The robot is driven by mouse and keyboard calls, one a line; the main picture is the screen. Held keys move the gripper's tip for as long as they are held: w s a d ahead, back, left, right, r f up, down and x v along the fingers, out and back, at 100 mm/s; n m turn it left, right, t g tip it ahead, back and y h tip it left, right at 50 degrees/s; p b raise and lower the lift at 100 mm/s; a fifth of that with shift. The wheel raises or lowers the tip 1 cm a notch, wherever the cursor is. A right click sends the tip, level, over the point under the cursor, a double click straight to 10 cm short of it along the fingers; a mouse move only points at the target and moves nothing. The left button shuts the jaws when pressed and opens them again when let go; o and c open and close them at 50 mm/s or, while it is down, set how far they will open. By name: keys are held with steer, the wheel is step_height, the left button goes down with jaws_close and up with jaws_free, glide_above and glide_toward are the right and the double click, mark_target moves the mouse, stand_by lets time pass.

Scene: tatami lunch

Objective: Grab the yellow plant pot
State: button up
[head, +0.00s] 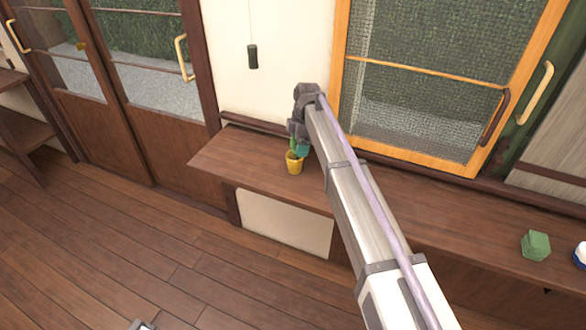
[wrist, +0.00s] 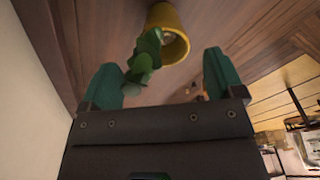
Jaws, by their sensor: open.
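The yellow plant pot (head: 293,166) stands on the wooden counter, near its left end. In the wrist view the pot (wrist: 174,42) is at the top, just beyond my fingertips, with its mouth facing the camera. Its green leafy plant (wrist: 143,60) reaches down between my fingers, closer to the left one. My gripper (head: 299,145) is right above the pot in the head view and partly hides the plant. In the wrist view my gripper (wrist: 160,78) is open, its green fingers apart and not around the pot.
The wooden counter (head: 430,215) runs along the wall below a framed window. A green block (head: 535,246) and a white and blue item (head: 580,255) stand at its right. A dark cylinder (head: 252,57) hangs by the wall. The counter left of the pot is clear.

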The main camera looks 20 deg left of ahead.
mark_target(295, 162)
steer(key=f+b, duration=0.2)
steer(key=f, duration=0.1)
steer(key=f+b, duration=0.3)
steer(key=s+a+f+b, duration=0.1)
steer(key=f+b, duration=0.1)
steer(key=f, duration=0.1)
steer(key=shift+f, duration=0.1)
steer(key=shift+r, duration=0.25)
steer(key=c, duration=1)
